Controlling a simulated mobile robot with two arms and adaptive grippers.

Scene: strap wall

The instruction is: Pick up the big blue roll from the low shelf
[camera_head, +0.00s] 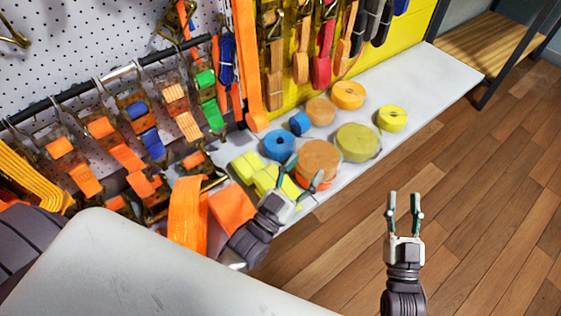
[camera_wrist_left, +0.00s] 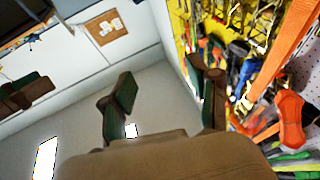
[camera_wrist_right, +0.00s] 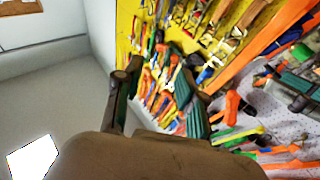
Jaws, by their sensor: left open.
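The big blue roll (camera_head: 279,145) lies flat on the low white shelf in the head view, with a dark hole in its middle. My left gripper (camera_head: 304,170) is open and appears just in front of and right of the blue roll, over yellow rolls and an orange roll. I cannot tell its height above them. It also shows open and empty in the left wrist view (camera_wrist_left: 165,95). My right gripper (camera_head: 404,203) is open and empty over the wooden floor, right of the shelf. The blue roll cannot be made out in the wrist views.
A smaller blue roll (camera_head: 299,124) stands behind the big one. A large orange roll (camera_head: 319,158), an olive roll (camera_head: 357,142) and yellow pieces (camera_head: 248,167) crowd the shelf (camera_head: 425,80). Hanging straps (camera_head: 145,143) line the pegboard. The floor (camera_head: 480,190) at right is clear.

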